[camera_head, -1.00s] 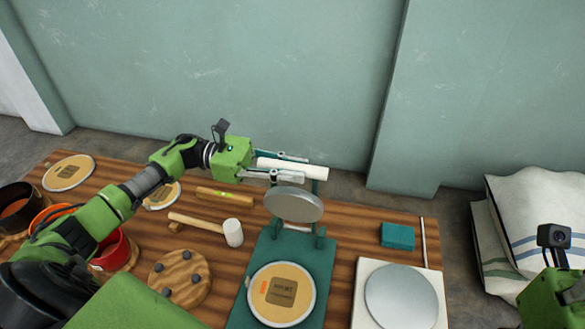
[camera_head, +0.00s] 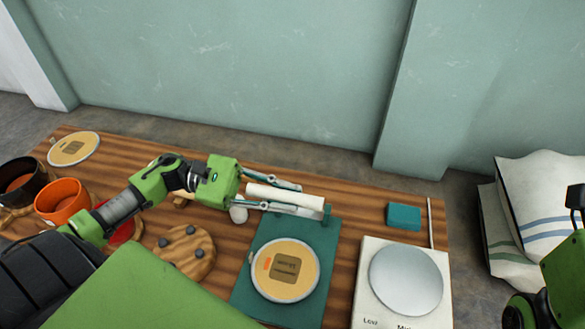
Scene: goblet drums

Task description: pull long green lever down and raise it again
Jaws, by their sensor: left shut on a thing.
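The long green lever's white cross handle (camera_head: 285,196) lies low behind the green press base (camera_head: 326,245). The lever's green arm is mostly hidden; a green piece shows at the handle's right end. My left gripper (camera_head: 300,199) is shut on the white handle, reaching it from the left with one finger on the far side and one on the near side. A tan round disc (camera_head: 285,270) with a label lies on the green base. The grey press plate does not show. Part of my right gripper (camera_head: 563,272) is at the right edge; its fingers are out of frame.
A white scale (camera_head: 406,280) with a round grey plate stands to the right. A teal block (camera_head: 403,216) and a thin rod (camera_head: 430,223) lie behind it. A wooden disc with dark knobs (camera_head: 185,252), an orange bowl (camera_head: 62,200) and another tan disc (camera_head: 73,149) are left. Sacks (camera_head: 540,215) stand far right.

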